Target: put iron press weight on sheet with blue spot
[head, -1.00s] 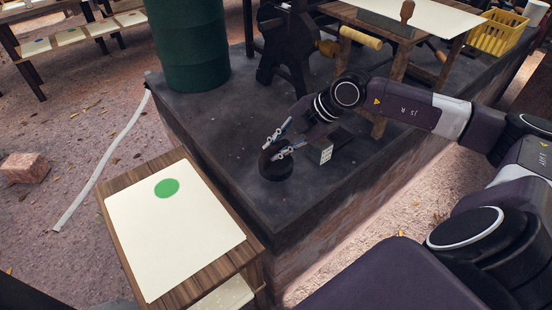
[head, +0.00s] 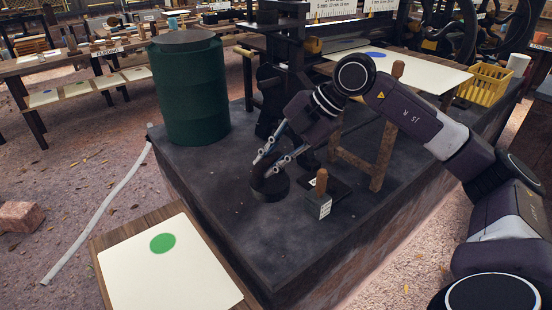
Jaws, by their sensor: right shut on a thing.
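The iron press weight (head: 271,188) is a dark round disc with a curved handle, standing on the dark stone slab. My right gripper (head: 268,166) reaches down from above and is shut on its handle; the fingers partly hide the handle. The weight appears to touch the slab. The sheet with the blue spot (head: 430,70) is a cream sheet on a wooden stand at the back right; its blue spot (head: 377,55) is partly behind my arm. My left gripper is out of view.
A sheet with a green spot (head: 160,275) lies on a wooden table at front left. A grey block with a wooden handle (head: 319,204) stands right of the weight. A green barrel (head: 188,95), dark machinery and a yellow basket (head: 484,84) stand behind. The slab's front is clear.

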